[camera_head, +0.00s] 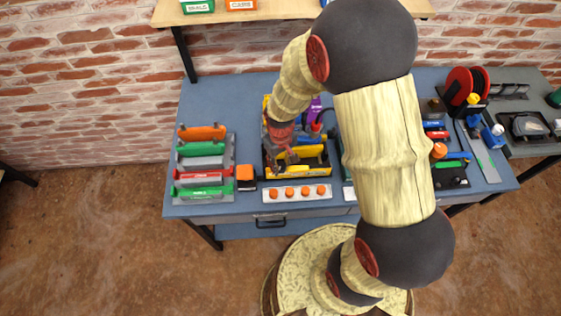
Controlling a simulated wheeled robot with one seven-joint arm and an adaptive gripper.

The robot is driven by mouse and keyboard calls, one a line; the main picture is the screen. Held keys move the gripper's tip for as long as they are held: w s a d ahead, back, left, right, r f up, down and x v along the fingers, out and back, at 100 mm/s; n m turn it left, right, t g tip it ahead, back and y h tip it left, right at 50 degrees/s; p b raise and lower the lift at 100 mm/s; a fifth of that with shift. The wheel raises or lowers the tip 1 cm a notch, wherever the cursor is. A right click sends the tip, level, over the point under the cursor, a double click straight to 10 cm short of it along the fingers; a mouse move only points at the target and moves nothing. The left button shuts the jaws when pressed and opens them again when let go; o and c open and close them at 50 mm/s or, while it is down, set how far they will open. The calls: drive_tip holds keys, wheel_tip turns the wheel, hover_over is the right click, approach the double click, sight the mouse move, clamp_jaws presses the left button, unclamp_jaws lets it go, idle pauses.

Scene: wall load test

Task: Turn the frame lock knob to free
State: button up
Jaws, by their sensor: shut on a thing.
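A yellow-edged frame or tray (325,174) with a dark inside sits in the middle of the blue-topped bench. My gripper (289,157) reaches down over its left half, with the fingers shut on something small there. The fingers hide most of what they hold, so I cannot tell for sure that it is the frame lock knob or which way it is turned. A purple item (315,108) and a red-and-blue item (316,129) stand just right of the gripper.
A pale strip with orange knobs (297,193) lies in front of the frame. An orange-topped block (245,174) and a rack of coloured handles (203,160) are to the left. My arm hides the bench right of the frame. Reels (460,84) and tools stand farther right.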

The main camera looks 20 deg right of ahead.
sight(280, 165)
drive_tip(key=shift+n+p, duration=0.35)
drive_tip(key=shift+n, duration=1.65)
drive_tip(key=o, duration=1.1)
drive_tip(key=shift+o, duration=0.3)
wheel_tip(280, 165, up, 12)
